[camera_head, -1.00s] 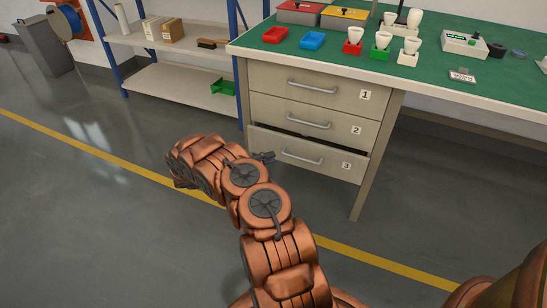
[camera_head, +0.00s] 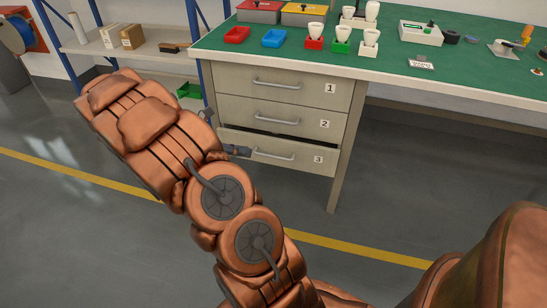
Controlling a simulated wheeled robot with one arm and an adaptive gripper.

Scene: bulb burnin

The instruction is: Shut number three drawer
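The number three drawer (camera_head: 290,156) is the lowest of the bench's drawers, marked with a 3 at its right. It stands slightly pulled out, with a dark gap along its top edge. Its grey bar handle (camera_head: 274,155) is on its front. My gripper (camera_head: 237,150) shows only as dark finger parts past my copper arm, at the drawer's left end in the picture. The rest of it is hidden behind my arm. I cannot tell whether it touches the drawer, or how wide its fingers stand.
Drawers one (camera_head: 285,86) and two (camera_head: 283,116) above look shut. The green bench top (camera_head: 380,62) holds trays, bulbs in sockets and a meter. A shelf unit (camera_head: 140,54) with boxes stands at the left. Open grey floor lies in front, crossed by a yellow line.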

